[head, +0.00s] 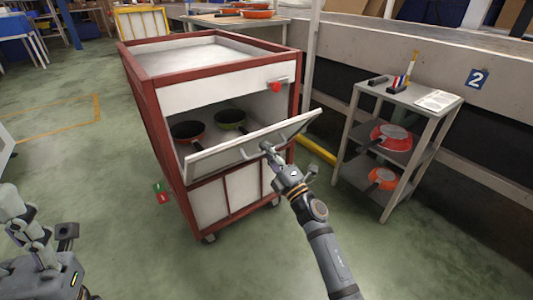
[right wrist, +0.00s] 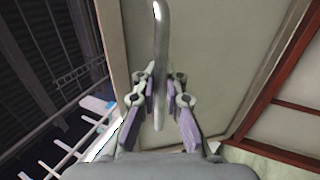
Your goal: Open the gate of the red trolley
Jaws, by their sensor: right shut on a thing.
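The red trolley (head: 150,110) stands in the middle of the head view, with a red frame and white panels. Its gate (head: 225,145) is tilted outward at the top, partly open, and the shelf behind it shows. My right gripper (head: 266,148) is at the outer face of the gate, shut on the gate's handle. In the right wrist view the metal handle bar (right wrist: 160,60) runs between the fingers (right wrist: 160,100). A red latch knob (head: 276,87) sits on the panel above the opening. My left arm shows at the lower left; its fingertips cannot be made out clearly.
A grey shelf cart (head: 440,106) with red pans stands close on the right, by the conveyor wall (head: 430,60). The floor in front and to the left is clear.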

